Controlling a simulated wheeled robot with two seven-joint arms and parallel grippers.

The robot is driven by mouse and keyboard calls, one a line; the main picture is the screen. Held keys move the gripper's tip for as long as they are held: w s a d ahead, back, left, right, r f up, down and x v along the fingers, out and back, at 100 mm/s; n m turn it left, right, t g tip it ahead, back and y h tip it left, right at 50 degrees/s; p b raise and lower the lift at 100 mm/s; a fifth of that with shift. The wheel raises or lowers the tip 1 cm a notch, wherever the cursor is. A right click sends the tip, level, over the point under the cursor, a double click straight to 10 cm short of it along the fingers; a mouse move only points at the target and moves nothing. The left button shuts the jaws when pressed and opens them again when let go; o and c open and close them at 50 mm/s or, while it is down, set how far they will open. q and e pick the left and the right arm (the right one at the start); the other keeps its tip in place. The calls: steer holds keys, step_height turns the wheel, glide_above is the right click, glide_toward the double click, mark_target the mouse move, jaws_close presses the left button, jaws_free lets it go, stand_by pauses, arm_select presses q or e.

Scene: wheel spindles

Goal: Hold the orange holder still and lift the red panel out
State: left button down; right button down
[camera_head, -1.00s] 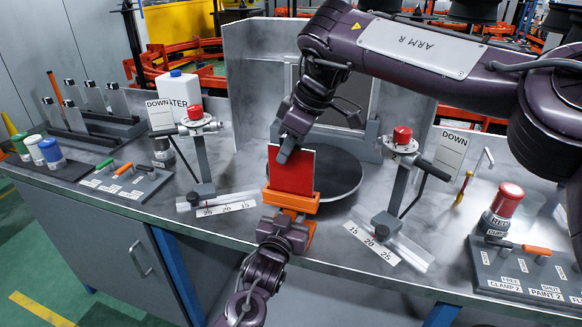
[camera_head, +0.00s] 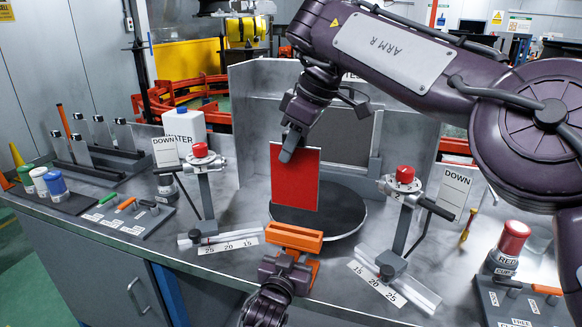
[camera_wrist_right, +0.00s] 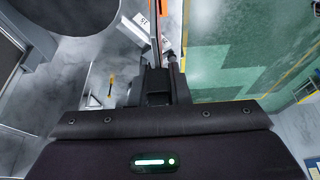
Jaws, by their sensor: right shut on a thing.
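The red panel (camera_head: 295,182) hangs upright in my right gripper (camera_head: 289,148), which is shut on its top edge. Its lower edge is above the orange holder (camera_head: 294,236), with a small gap between them. The holder sits at the front edge of the bench. My left gripper (camera_head: 287,268) is at the front of the holder and seems to touch it. Its fingertips are hidden, so I cannot see how its jaws stand. In the right wrist view my right gripper (camera_wrist_right: 164,82) points away from the camera, with a thin edge of the panel beyond it.
A dark round turntable (camera_head: 318,218) lies behind the holder. Red-topped clamps stand at the left (camera_head: 202,175) and right (camera_head: 402,205). A white WATER jug (camera_head: 184,128) and a grey upright frame (camera_head: 340,135) stand behind. A red-capped can (camera_head: 508,245) is at the right.

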stand_by(0.3)
arm_select(q)
steer(key=c, duration=1)
jaws_free()
